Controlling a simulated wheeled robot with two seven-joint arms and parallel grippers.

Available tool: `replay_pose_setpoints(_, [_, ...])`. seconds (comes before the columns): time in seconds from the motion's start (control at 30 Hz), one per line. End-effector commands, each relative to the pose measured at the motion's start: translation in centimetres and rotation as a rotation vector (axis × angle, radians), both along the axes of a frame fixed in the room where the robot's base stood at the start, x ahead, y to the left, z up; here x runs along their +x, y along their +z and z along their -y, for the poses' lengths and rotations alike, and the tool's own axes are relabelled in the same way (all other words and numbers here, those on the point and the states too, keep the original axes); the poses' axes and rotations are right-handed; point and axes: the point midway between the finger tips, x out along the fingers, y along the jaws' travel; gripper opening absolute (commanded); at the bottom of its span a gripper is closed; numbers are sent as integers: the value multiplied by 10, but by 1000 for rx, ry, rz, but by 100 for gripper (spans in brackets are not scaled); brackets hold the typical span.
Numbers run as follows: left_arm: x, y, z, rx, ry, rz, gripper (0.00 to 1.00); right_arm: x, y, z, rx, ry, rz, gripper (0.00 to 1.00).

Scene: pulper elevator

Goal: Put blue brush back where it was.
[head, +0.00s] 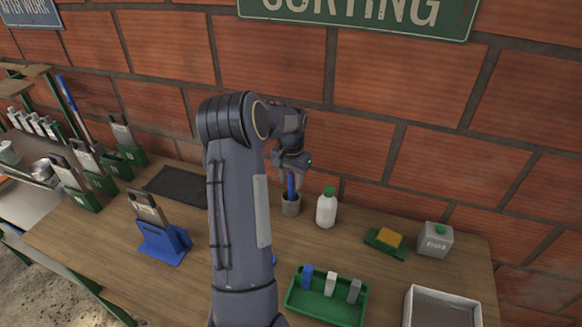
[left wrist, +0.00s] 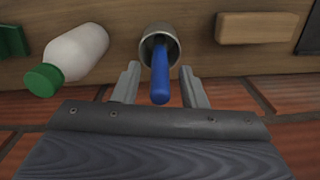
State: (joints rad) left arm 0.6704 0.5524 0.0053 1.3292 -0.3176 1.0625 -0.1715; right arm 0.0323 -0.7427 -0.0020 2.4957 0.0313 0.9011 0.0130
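The blue brush (head: 291,186) stands upright in a small grey cup (head: 291,207) at the back of the wooden table. In the left wrist view its blue handle (left wrist: 160,78) rises from the cup (left wrist: 147,45), and the part inside is hidden. My left gripper (head: 291,177) is above the cup. In the left wrist view the left gripper (left wrist: 158,72) is open, with one finger on each side of the handle and visible gaps. My right gripper is not in view.
A white bottle with a green cap (head: 326,210) stands close right of the cup. A green tray (head: 327,313) and an open white box (head: 441,310) lie in front. A blue holder (head: 164,245) stands left.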

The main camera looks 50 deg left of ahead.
Motion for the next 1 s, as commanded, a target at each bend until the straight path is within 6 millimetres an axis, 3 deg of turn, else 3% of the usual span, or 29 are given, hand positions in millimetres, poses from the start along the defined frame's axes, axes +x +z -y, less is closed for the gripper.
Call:
replay_pose_setpoints(0.5, [1, 99, 0, 3, 0, 4, 38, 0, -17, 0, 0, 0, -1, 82])
replay_pose_setpoints(0.8, [0, 116, 1, 1, -1, 2, 38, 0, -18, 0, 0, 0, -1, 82])
replay_pose_setpoints(0.93, [-2, 127, 17, -4, -16, 31, 38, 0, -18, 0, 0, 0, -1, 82])
replay_pose_setpoints(1.0, [-6, 139, 38, -14, -33, 65, 38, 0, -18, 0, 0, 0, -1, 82])
